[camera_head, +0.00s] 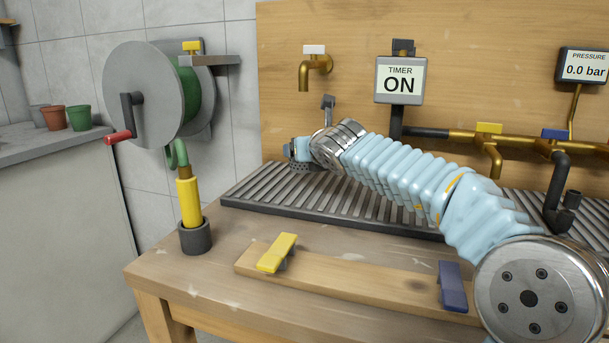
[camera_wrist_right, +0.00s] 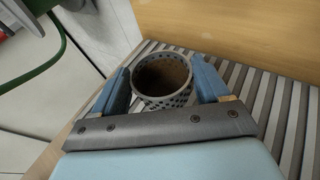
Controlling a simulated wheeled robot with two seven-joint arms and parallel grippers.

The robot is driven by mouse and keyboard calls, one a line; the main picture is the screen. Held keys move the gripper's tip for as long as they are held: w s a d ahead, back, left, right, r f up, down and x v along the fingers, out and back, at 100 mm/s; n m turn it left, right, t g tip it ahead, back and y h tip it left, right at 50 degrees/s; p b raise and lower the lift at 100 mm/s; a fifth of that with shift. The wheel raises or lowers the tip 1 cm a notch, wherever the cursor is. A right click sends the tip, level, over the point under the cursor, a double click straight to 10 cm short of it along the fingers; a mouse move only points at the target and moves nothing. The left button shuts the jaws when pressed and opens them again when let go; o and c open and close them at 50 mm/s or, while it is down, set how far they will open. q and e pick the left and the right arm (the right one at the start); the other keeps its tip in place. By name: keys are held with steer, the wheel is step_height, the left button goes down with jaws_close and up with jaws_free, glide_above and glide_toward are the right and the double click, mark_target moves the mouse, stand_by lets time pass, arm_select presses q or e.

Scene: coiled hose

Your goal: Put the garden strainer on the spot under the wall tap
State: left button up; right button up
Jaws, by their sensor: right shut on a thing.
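The garden strainer (camera_wrist_right: 163,101) is a grey, perforated, round cup with a brownish inside, seen in the right wrist view. My right gripper (camera_wrist_right: 163,82) is shut on it, with one blue finger on each side. In the head view my right gripper (camera_head: 298,150) is at the back left of the slatted rack, below the brass wall tap (camera_head: 315,66). Only a dark perforated bit of the strainer (camera_head: 303,166) shows there; my arm hides the rest. I cannot tell whether it touches the rack. The spot under the tap is not visible. My left gripper is out of view.
The slatted rack (camera_head: 265,193) lies along the wooden back wall. A timer sign (camera_head: 400,81) reading ON and brass pipework (camera_head: 470,137) are right of the tap. A hose reel (camera_head: 150,95) hangs at left. A board with yellow and blue clips (camera_head: 350,283) lies in front.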

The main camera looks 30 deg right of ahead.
mark_target(307, 171)
step_height(307, 171, down, 4)
steer(key=shift+f+b, duration=0.1)
steer(key=shift+b, duration=1)
steer(key=o, duration=1.1)
steer(key=shift+r, duration=0.2)
steer(key=shift+s+a+r, duration=0.1)
steer(key=shift+s, duration=0.25)
steer(key=p+v, duration=0.2)
steer(key=v, duration=0.9)
steer(key=shift+s+a, duration=0.1)
steer(key=shift+s, duration=0.1)
